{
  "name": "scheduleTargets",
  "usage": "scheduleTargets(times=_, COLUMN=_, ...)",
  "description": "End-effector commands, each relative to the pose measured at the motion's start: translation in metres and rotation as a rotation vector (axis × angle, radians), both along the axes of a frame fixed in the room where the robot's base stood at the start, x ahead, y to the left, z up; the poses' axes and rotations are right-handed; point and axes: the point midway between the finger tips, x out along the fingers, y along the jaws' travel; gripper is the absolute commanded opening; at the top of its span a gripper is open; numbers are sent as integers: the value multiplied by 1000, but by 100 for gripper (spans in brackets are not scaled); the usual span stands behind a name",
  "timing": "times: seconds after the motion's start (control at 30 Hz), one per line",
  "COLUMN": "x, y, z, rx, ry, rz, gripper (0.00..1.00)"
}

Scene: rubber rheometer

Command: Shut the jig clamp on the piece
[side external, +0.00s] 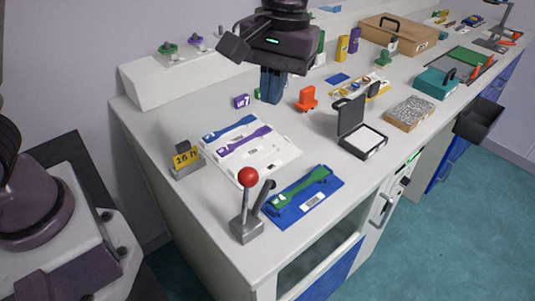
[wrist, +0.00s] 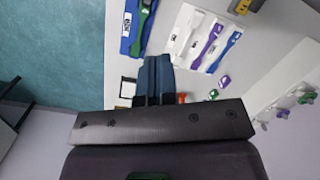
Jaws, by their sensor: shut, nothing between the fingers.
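The jig clamp is a grey block with an upright lever and red ball (side external: 247,176), near the front corner of the bench in the side view. Its dark arm (side external: 265,194) is tilted up, apart from the piece. The piece, a green dumbbell shape (side external: 302,190), lies on a blue plate (side external: 333,191) beside the clamp. The piece also shows in the wrist view (wrist: 144,16) on the blue plate (wrist: 126,42). My gripper (side external: 271,99) is shut and empty, with blue fingers pointing down, farther back on the bench and away from the clamp. The fingers show in the wrist view (wrist: 155,62).
A white tray (side external: 287,150) with blue and purple dumbbell pieces lies between my gripper and the clamp. A yellow numbered sign (side external: 186,158) stands at left. An orange part (side external: 307,98), a purple tag (side external: 241,101) and an open black box (side external: 352,140) are near my gripper.

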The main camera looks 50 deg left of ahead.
Motion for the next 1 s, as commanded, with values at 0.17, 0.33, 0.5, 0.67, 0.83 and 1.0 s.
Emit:
scheduleTargets(times=0.17, x=27, y=-34, z=-19, rx=100, ry=92, rz=344, gripper=0)
scheduleTargets(times=0.33, x=40, y=-43, z=-5, rx=169, ry=103, rz=656, gripper=0)
scheduleTargets(times=0.5, x=36, y=-42, z=6, rx=225, ry=112, rz=850, gripper=0)
scheduleTargets(times=0.67, x=35, y=-41, z=6, rx=247, ry=114, rz=918, gripper=0)
scheduleTargets(times=0.83, x=35, y=-41, z=6, rx=247, ry=113, rz=923, gripper=0)
scheduleTargets(times=1.0, x=35, y=-41, z=6, rx=247, ry=113, rz=922, gripper=0)
